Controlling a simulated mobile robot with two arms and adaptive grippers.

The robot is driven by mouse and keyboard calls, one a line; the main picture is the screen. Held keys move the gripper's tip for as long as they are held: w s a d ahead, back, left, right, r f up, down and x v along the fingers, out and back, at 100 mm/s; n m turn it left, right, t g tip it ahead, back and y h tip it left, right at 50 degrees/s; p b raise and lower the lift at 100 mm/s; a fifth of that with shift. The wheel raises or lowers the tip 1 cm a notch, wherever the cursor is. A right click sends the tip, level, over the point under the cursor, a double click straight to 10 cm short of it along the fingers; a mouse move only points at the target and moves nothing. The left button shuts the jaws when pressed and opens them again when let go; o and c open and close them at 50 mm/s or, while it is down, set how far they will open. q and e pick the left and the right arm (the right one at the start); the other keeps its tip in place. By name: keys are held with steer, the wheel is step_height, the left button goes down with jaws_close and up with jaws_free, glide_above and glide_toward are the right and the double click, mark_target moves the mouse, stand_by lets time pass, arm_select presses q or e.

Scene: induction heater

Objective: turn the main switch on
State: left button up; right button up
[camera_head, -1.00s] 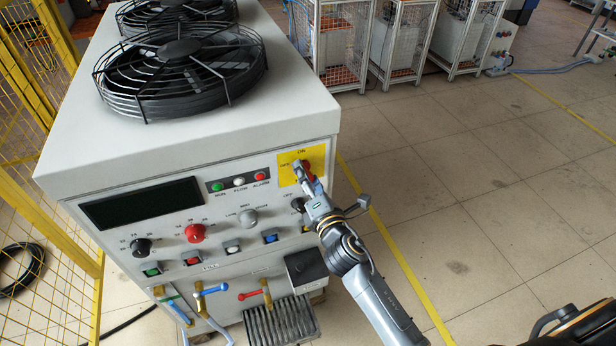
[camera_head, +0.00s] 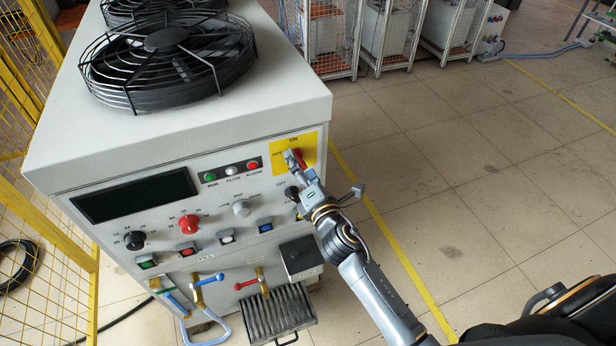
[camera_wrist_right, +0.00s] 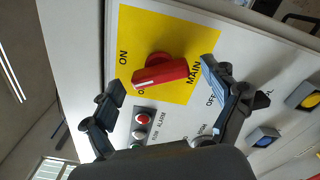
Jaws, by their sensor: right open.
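The main switch (camera_wrist_right: 165,72) is a red rotary handle on a yellow plate (camera_wrist_right: 200,35) marked ON and MAIN. In the head view the red switch (camera_head: 300,158) is at the upper right of the grey cabinet's front panel, partly hidden by my gripper. My right gripper (camera_wrist_right: 160,88) is open, with one finger on each side of the handle. A gap shows between each finger and the handle in the wrist view. In the head view the right gripper (camera_head: 294,163) is at the yellow plate. My left gripper is not in view.
The cabinet (camera_head: 200,110) carries black fans (camera_head: 170,65) on top. Below the switch are several knobs, buttons and lamps, including a red knob (camera_head: 188,224). Valves with blue and red levers stick out lower down. A yellow mesh fence (camera_head: 35,200) stands left. Open floor lies right.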

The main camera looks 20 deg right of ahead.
steer(key=s, duration=1.1)
steer(key=shift+s+d, duration=0.2)
steer(key=shift+s, duration=0.05)
steer(key=shift+f, duration=0.1)
